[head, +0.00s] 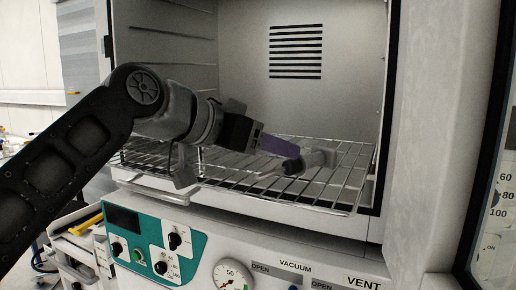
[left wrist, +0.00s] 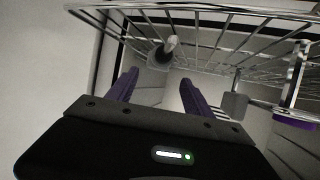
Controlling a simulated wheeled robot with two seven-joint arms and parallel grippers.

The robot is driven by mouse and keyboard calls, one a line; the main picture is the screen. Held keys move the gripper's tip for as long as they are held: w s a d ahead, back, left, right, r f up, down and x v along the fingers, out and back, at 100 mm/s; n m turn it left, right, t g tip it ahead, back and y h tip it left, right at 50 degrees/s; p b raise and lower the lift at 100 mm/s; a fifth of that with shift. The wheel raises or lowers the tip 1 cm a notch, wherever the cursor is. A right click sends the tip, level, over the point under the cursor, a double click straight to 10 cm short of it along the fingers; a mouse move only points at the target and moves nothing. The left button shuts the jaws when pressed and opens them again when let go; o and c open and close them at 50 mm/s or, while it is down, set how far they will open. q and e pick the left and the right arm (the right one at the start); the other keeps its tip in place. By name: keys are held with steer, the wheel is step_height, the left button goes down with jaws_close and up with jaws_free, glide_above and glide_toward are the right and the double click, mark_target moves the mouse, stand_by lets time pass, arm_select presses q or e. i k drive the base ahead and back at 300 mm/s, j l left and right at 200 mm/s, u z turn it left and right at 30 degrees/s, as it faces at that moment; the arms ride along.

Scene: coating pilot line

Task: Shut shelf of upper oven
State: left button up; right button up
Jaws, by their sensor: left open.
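The upper oven (head: 230,70) stands open, with its pale chamber in view. Its wire shelf (head: 235,190) lies level, its front rail out over the oven's front lip. My left gripper (head: 290,150) reaches into the chamber from the left, above the shelf. Its purple fingers are apart in the left wrist view (left wrist: 159,77), with nothing between them. The shelf's wires (left wrist: 230,35) cross the top of that view. A grey cylindrical item (head: 318,158) sits on the shelf just beyond the fingertips. My arm hides part of the shelf's left side. My right gripper is not in view.
A teal control panel (head: 190,255) with knobs and a gauge (head: 232,276) lie below the opening. The chamber's right wall edge (head: 390,110) stands close to the shelf. A glass-fronted unit (head: 495,170) is at far right.

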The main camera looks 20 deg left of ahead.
mark_target(185, 200)
steer(key=k, duration=1)
